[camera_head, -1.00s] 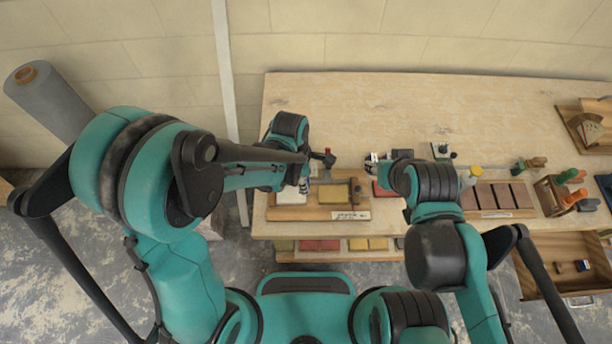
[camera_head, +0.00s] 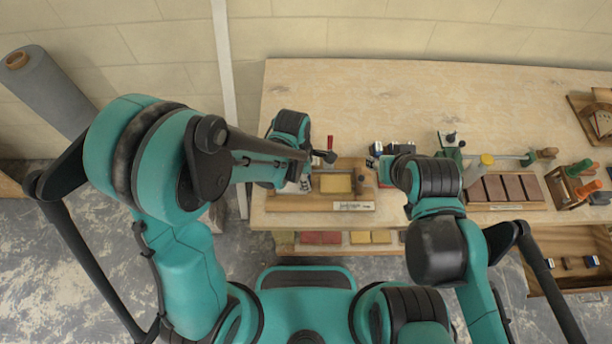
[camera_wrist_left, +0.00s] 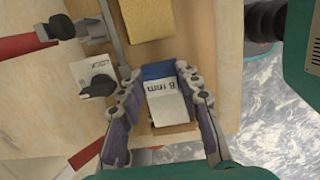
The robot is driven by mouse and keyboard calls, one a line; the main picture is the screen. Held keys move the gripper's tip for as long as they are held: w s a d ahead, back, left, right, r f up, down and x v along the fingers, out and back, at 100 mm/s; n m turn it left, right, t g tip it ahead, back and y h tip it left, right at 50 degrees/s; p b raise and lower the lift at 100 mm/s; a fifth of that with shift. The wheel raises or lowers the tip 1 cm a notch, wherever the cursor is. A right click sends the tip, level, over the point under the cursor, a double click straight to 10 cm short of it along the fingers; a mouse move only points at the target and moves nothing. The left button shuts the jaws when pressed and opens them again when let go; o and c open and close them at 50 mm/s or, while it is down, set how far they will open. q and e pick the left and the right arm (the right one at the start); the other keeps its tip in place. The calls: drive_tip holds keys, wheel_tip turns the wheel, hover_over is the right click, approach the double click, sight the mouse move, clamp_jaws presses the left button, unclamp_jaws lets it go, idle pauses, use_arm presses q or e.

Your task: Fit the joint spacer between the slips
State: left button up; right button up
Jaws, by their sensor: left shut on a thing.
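The joint spacer (camera_wrist_left: 166,98) is a blue and white block marked "8 mm" in the left wrist view. My left gripper (camera_wrist_left: 160,76) is shut on it, one finger on each side. A yellow slip (camera_wrist_left: 162,32) lies just beyond the spacer's blue end, on the wooden jig (camera_wrist_left: 203,45). Whether spacer and slip touch is unclear. In the head view my left gripper (camera_head: 303,183) is at the left of the jig (camera_head: 362,192), beside the yellow slip (camera_head: 336,184); the spacer is hidden there. My right gripper (camera_head: 376,162) is to the right of the jig, its fingers unclear.
A red-handled clamp (camera_head: 330,143) stands at the jig's back. An open drawer (camera_head: 570,285) is at lower right. The back of the bench is clear.

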use_arm(q)
drive_tip(key=shift+d+f, duration=0.1)
idle(0.5)
drive_tip(key=o, duration=1.5)
drive_tip(key=shift+r+p, duration=2.35)
drive_tip(key=shift+r, duration=1.2)
